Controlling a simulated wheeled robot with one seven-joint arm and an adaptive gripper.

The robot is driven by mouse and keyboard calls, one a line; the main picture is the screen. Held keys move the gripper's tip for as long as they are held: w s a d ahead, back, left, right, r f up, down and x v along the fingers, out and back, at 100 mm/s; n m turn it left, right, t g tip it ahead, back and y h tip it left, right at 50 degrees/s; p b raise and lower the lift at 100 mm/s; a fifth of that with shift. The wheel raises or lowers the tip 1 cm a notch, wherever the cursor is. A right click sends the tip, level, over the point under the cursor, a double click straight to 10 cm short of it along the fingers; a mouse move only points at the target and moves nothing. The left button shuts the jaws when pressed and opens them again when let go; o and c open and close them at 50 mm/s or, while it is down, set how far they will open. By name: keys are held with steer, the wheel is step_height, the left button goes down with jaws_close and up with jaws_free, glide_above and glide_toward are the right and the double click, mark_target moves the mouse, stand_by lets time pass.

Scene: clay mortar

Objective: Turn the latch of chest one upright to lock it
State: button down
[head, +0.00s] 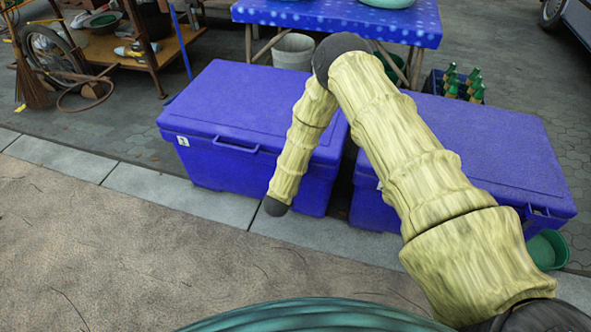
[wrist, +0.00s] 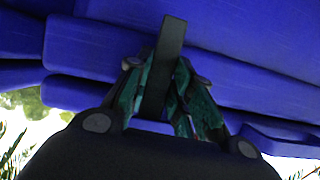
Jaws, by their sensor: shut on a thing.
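Chest one (head: 250,110) is the blue lidded box at left in the head view, with a small white label marked 1. Its lid is down. In the wrist view its blue front (wrist: 95,45) fills the upper part. The latch (wrist: 171,38) is a dark flat bar standing out against the blue. It runs nearly vertical in that picture, leaning slightly. My gripper (wrist: 157,72) has its green-padded fingers shut on the latch, one on each side. In the head view my arm covers part of the chest, and neither latch nor fingers can be made out.
A second blue chest (head: 490,140) stands close at right, with a narrow gap between. A blue table (head: 330,12) and a grey bucket (head: 293,52) are behind. The pavement (head: 120,250) in front is clear.

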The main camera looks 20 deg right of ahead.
steer(key=shift+s+f+n, duration=0.1)
steer(key=shift+n, duration=0.2)
stand_by(0.4)
steer(key=c, duration=1.2)
jaws_free()
steer(key=shift+c, duration=0.2)
steer(key=shift+a, duration=0.1)
steer(key=v, duration=1.1)
steer(key=shift+s+a+r, duration=0.2)
steer(key=shift+a+r, duration=0.05)
steer(key=shift+r, duration=0.05)
